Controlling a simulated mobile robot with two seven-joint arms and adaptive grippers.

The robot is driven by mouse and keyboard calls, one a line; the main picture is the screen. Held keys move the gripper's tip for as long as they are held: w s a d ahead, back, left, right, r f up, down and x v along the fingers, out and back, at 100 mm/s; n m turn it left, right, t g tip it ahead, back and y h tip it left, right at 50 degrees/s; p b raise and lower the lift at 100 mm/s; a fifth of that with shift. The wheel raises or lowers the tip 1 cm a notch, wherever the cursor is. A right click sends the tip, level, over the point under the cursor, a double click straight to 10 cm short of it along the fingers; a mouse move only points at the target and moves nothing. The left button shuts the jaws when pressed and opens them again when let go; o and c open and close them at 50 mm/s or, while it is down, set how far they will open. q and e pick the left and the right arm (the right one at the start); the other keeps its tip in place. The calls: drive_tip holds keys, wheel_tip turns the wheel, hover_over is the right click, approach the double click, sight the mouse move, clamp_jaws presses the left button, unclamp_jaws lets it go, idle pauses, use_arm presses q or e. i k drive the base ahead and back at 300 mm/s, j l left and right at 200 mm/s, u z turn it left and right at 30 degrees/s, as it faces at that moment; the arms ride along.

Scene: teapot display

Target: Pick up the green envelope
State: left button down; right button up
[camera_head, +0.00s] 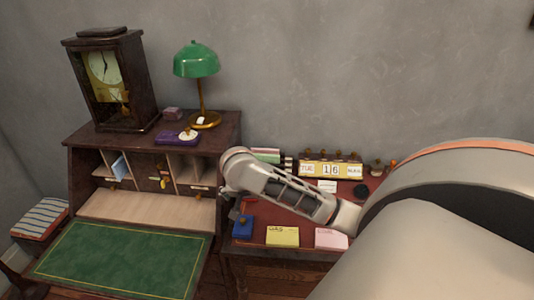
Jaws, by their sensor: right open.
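I cannot clearly make out a green envelope. A small green and white item (265,155) shows at the back left of the side table, partly behind my right arm, and I cannot tell what it is. My right gripper (233,203) reaches in from the right, over the left part of the side table, beside the desk's right side. It is open, with nothing visible between its fingers. A light blue paper (120,167) stands in a left pigeonhole of the desk. My left gripper is out of view.
The desk has a green writing surface (120,262), a clock (108,75), a green lamp (196,62) and a purple box (176,137). The reddish side table holds a calendar (331,170), a blue box (243,227), a yellow note (282,236) and a pink note (331,238).

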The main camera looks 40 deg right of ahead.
sight(268, 159)
drive_tip(key=i+l, duration=0.2)
drive_tip(key=l, duration=0.15)
drive_tip(key=i+l, duration=0.2)
drive_tip(key=l, duration=0.15)
drive_tip(key=i+l, duration=0.2)
drive_tip(key=l, duration=0.2)
